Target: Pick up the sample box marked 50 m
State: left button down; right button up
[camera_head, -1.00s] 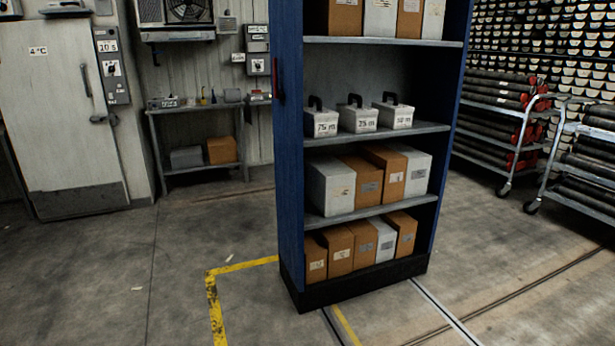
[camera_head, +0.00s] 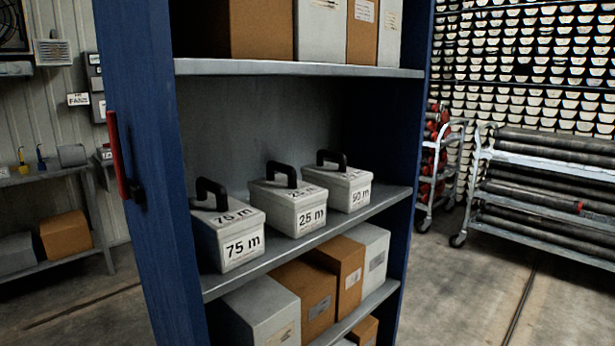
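Three white sample boxes with black handles stand upright in a row on the middle shelf (camera_head: 300,247) of a blue rack. The sample box marked 50 m (camera_head: 349,197) is the rightmost and farthest back. The box marked 25 m (camera_head: 285,217) is in the middle, and the box marked 75 m (camera_head: 222,243) is at the left, nearest to me. All three handles are exposed. Neither of my grippers shows in the head view.
The rack's blue side post (camera_head: 150,130) with a red handle (camera_head: 117,155) bounds the shelf at left. An upper shelf (camera_head: 300,69) spans above the boxes. Cartons (camera_head: 312,298) fill the shelf below. A pipe cart (camera_head: 550,190) stands at right, with floor between it and the rack.

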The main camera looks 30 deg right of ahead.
aim_at(348, 188)
jog(key=i, duration=0.15)
jog(key=z, duration=2.75)
jog(key=i, duration=1.2)
jog(key=u, duration=2.75)
